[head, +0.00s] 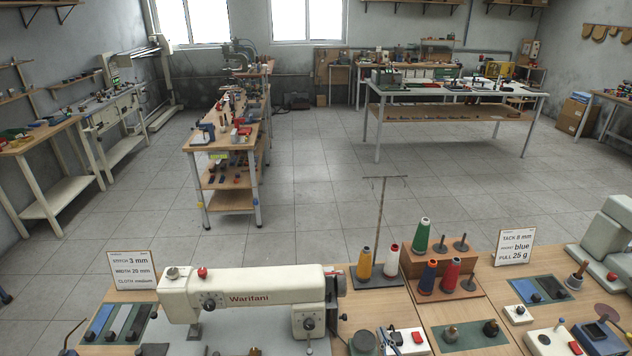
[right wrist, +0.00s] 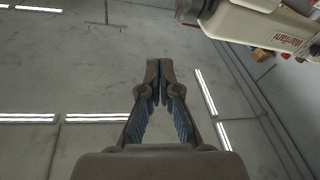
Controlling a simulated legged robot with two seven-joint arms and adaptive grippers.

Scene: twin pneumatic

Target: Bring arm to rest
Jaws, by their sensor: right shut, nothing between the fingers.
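My right gripper (right wrist: 154,72) shows in the right wrist view, with its two fingertips together and nothing between them. It is apart from everything around it. A cream sewing machine marked Waritani (head: 245,292) stands on the near bench in the head view. Part of that machine (right wrist: 270,25) also shows at the upper right of the right wrist view, beyond and to the right of the fingertips. I cannot make out either gripper in the head view, and my left gripper is not in view.
The near bench (head: 398,300) carries thread spools (head: 391,262), a thread stand (head: 381,220), sign cards (head: 514,247) and small trays. A second cream machine (head: 607,235) stands at the right edge. Open tiled floor (head: 320,170) lies beyond, with other workbenches (head: 455,93) further back.

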